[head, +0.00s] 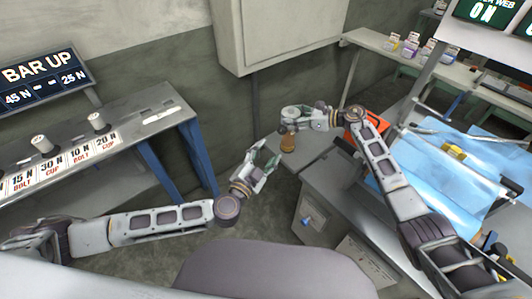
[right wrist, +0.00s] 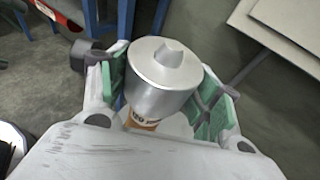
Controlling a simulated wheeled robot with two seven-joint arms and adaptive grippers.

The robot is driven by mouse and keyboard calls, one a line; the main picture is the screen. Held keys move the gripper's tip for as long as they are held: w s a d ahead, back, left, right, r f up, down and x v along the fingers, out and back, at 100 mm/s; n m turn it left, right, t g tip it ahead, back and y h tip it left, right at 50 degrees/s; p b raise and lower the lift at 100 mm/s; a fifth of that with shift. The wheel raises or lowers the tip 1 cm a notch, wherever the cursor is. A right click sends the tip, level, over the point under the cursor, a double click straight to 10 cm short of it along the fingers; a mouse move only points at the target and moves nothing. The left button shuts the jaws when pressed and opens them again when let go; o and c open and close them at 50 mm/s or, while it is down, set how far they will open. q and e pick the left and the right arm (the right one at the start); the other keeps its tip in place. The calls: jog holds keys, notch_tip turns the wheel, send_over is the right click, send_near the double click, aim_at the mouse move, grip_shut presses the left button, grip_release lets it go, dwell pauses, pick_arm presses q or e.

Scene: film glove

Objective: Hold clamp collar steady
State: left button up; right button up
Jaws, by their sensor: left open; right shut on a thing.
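My right gripper (head: 289,126) is shut on a silver cylinder (right wrist: 165,75) with a raised knob on top. In the right wrist view, green pads press its two sides. An orange-brown labelled part (right wrist: 140,122) shows below the silver and also in the head view (head: 288,145). I cannot tell for sure whether the silver part is the clamp collar. My left gripper (head: 262,163) is open and empty, lower and to the left of the right gripper, apart from the held thing.
A grey bench (head: 165,125) with force labels and two white cylinders stands at left. A grey cabinet (head: 325,205) stands below the right gripper. A blue sheet (head: 435,175) covers the right bench. A shelf (head: 400,62) with small boxes runs behind. Open floor lies between the benches.

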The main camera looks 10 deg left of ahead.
jog(key=shift+w+d+r, duration=0.1)
jog(key=shift+r, duration=0.1)
jog(key=o, duration=0.7)
jog(key=shift+o, duration=0.8)
jog(key=shift+f, duration=0.2)
jog(key=v, duration=1.2)
jog(key=shift+s, duration=0.25)
